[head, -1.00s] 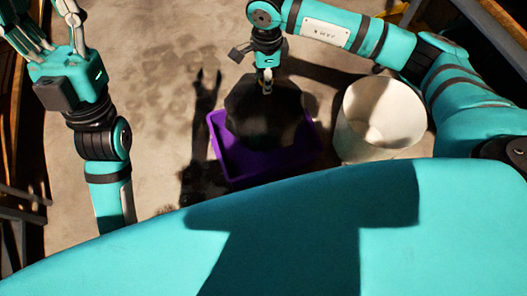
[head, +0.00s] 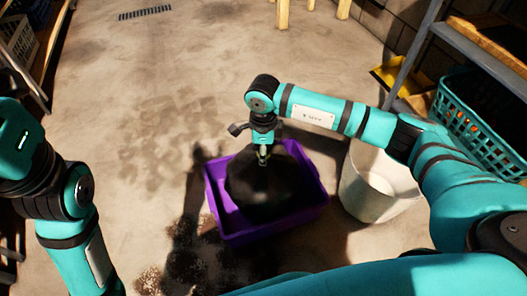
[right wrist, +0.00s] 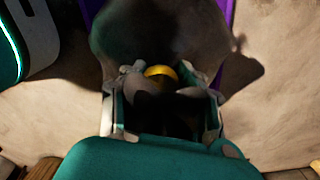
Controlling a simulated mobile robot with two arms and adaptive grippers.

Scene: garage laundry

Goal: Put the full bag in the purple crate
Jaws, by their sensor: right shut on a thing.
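The full bag (head: 262,190) is black and rounded, and it sits within the walls of the purple crate (head: 232,238) on the floor in the head view. I cannot tell whether its underside rests on the crate's bottom. My right gripper (head: 263,158) is above the crate, shut on the top of the bag. In the right wrist view, the fingers (right wrist: 160,80) close around the bag's neck beside a yellow tie (right wrist: 160,71). A strip of the purple crate (right wrist: 226,12) shows behind the bag. My left arm is at the left edge, its fingers out of view.
A white bucket (head: 355,198) stands just right of the crate, under my right arm. A teal laundry basket (head: 470,125) is on shelving at the right. A yellow dustpan-like object (head: 395,72) lies by the wall. The floor left of and beyond the crate is clear.

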